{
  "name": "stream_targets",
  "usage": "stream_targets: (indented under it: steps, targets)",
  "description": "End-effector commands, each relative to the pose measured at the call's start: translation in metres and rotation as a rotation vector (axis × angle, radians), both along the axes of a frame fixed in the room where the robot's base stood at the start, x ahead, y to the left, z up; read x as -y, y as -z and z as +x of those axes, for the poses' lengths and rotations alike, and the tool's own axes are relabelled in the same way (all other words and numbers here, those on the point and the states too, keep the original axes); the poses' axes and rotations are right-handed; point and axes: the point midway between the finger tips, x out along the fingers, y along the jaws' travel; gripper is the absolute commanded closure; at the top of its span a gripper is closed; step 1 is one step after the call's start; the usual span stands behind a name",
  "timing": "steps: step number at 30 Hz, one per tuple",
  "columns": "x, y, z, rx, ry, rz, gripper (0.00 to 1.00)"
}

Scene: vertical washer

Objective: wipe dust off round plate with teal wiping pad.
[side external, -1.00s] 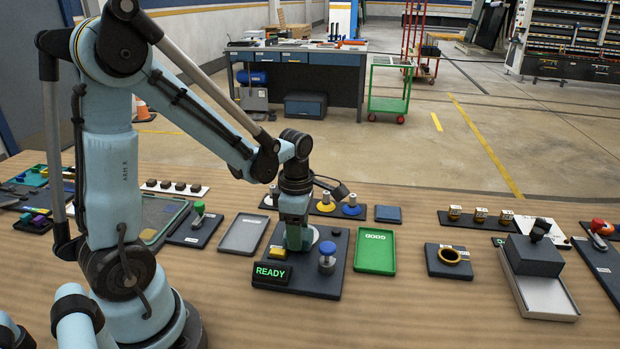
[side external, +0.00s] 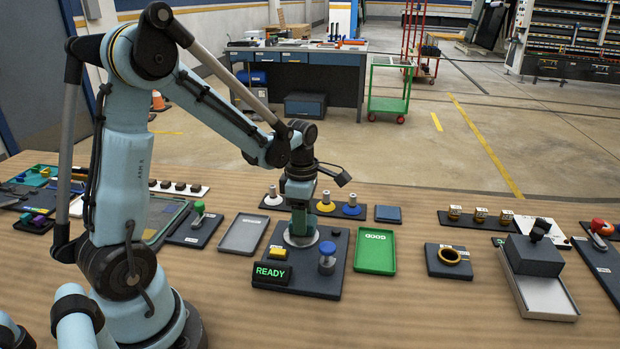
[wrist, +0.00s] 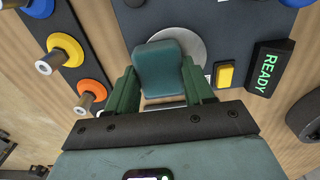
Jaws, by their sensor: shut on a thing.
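The round plate (side external: 312,240) is a pale grey disc set in a dark base block. My gripper (side external: 299,230) is over it, pointing down. In the wrist view my gripper (wrist: 162,84) is shut on the teal wiping pad (wrist: 163,65), a blocky piece between its two green fingers. The pad covers much of the plate (wrist: 194,48), whose rim shows around the pad's far end and right side. I cannot tell whether the pad touches the plate. No dust can be made out at this size.
The base also carries a yellow button (side external: 278,253), a blue-capped knob (side external: 327,256) and a READY sign (side external: 271,273). A grey tray (side external: 243,235) lies left and a green GOOD tray (side external: 376,252) right. Coloured pegs (side external: 326,203) stand behind.

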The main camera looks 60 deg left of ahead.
Motion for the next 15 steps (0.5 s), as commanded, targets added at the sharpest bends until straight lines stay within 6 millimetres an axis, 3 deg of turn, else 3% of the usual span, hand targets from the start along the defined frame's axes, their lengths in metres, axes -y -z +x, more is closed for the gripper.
stream_targets:
  steps: [15]
  targets:
    - [0.034, 0.002, -0.034, -0.001, 0.002, -0.001, 0.81]
